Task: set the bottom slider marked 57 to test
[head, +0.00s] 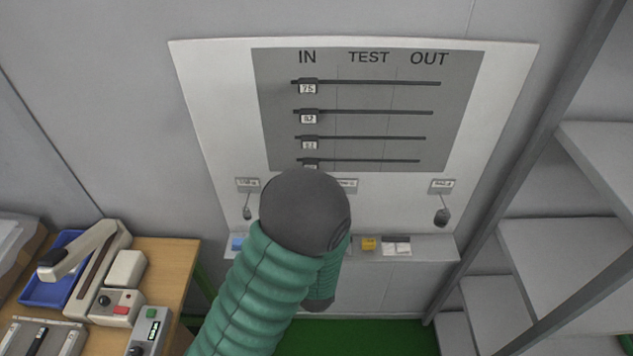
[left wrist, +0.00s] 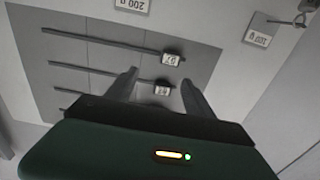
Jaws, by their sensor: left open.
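The grey slider panel (head: 380,110) on the wall has columns IN, TEST and OUT. Its bottom slider (head: 310,161) sits at the IN end of its rail, partly hidden by my left arm in the head view. In the upside-down left wrist view, the bottom slider, with a white label (left wrist: 172,60), is uppermost. My left gripper (left wrist: 160,77) is open and empty, its fingers pointing at the panel. The bottom slider appears just beyond the fingertips, and another labelled slider (left wrist: 162,88) shows between the fingers. Contact cannot be told. The head view hides this gripper behind the arm.
The other sliders, such as the top one (head: 307,88), are also at IN. Weights (head: 441,217) hang below the panel above a ledge (head: 430,246). A wooden table (head: 178,262) with devices is at left. Metal shelving (head: 560,240) stands at right.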

